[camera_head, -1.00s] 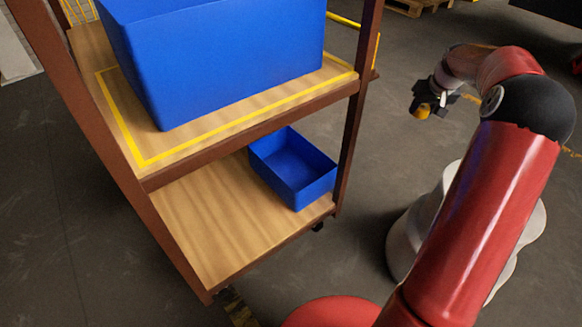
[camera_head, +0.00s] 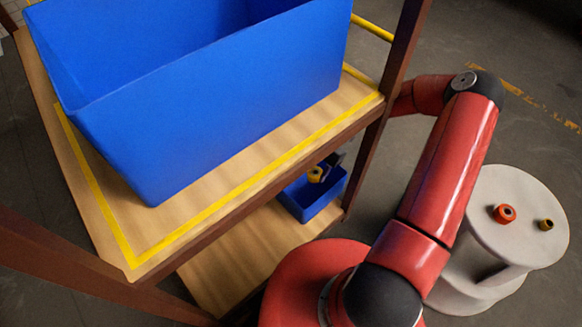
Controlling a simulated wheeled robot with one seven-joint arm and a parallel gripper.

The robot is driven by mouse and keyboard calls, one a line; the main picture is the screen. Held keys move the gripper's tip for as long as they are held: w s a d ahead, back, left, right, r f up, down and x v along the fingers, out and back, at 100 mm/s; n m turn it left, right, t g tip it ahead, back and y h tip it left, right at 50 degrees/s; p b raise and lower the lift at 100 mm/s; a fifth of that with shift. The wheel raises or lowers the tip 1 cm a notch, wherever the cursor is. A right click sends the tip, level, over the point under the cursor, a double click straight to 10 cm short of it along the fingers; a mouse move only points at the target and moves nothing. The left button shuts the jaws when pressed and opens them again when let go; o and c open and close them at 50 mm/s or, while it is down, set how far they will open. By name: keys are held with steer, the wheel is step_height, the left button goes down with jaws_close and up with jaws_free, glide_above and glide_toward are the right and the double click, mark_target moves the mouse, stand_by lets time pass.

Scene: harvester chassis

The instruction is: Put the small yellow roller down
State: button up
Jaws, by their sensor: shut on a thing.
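The small yellow roller (camera_head: 315,174) is at the lower shelf, over or inside the small blue bin (camera_head: 326,207); I cannot tell whether it touches the bin. My gripper (camera_head: 325,168) is shut on it. The dark jaws are small in the picture and partly hidden by the upper shelf's edge and the rack. The bin stands on the lower wooden shelf (camera_head: 236,258), near its right end.
A large blue bin (camera_head: 215,105) fills much of the upper shelf (camera_head: 195,225). A brown post (camera_head: 380,120) stands close to my arm. A white round stand (camera_head: 495,245) on the right holds an orange-red roller (camera_head: 503,213) and a small dark yellow roller (camera_head: 546,225).

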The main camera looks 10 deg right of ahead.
mark_target(310, 195)
steer(key=shift+n, duration=0.3)
steer(key=f+b, duration=0.2)
steer(key=f, duration=0.1)
steer(key=f+b, duration=0.2)
steer(key=f, duration=0.2)
steer(key=f+b, duration=0.2)
steer(key=f, duration=0.1)
steer(key=shift+s+a+f, duration=0.15)
steer(key=shift+a+f, duration=0.2)
steer(key=shift+r, duration=0.15)
steer(key=o, duration=1)
steer(key=v, duration=1.2)
steer(key=shift+a+p, duration=0.1)
steer(key=shift+p, duration=0.25)
